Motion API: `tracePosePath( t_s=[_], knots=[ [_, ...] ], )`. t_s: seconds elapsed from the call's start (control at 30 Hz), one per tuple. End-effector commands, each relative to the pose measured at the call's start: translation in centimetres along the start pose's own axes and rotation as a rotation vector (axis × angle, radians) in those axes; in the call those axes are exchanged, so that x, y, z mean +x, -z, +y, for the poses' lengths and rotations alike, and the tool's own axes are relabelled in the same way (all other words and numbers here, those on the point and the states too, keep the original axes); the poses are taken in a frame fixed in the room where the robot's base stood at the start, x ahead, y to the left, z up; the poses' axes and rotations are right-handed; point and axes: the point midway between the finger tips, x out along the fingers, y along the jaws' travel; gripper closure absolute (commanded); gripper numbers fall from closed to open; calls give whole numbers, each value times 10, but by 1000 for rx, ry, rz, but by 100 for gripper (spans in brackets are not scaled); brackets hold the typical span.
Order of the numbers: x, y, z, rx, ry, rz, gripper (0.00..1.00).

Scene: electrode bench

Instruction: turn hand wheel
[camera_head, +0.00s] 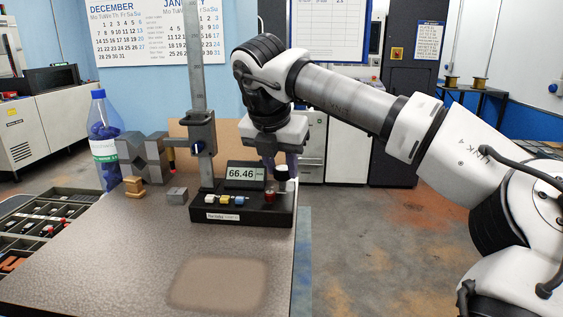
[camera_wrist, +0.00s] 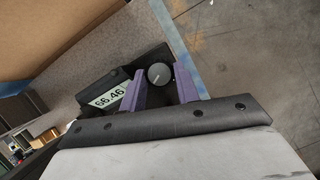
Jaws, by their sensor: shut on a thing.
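The hand wheel (camera_wrist: 160,75) is a round grey knob with a pale mark, at the edge of a black instrument base (camera_head: 232,216). In the wrist view it sits between the purple fingers of my gripper (camera_wrist: 160,72), which are shut on it. In the head view my gripper (camera_head: 280,165) points down at the right end of the base, and the fingers partly hide the wheel. The digital display (camera_head: 245,173) reads 66.46; it also shows in the wrist view (camera_wrist: 109,98), left of the fingers.
A bottle (camera_head: 104,140), a metal block (camera_head: 177,195) and brass weights (camera_head: 134,187) stand left. The bench front (camera_head: 130,270) is clear.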

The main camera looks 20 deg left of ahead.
Motion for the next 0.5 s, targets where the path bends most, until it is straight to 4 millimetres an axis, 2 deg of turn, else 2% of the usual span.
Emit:
tracePosePath(
  t_s=[0.5],
  knots=[
    [0, 0, 0, 38, 15, 1, 92]
  ],
)
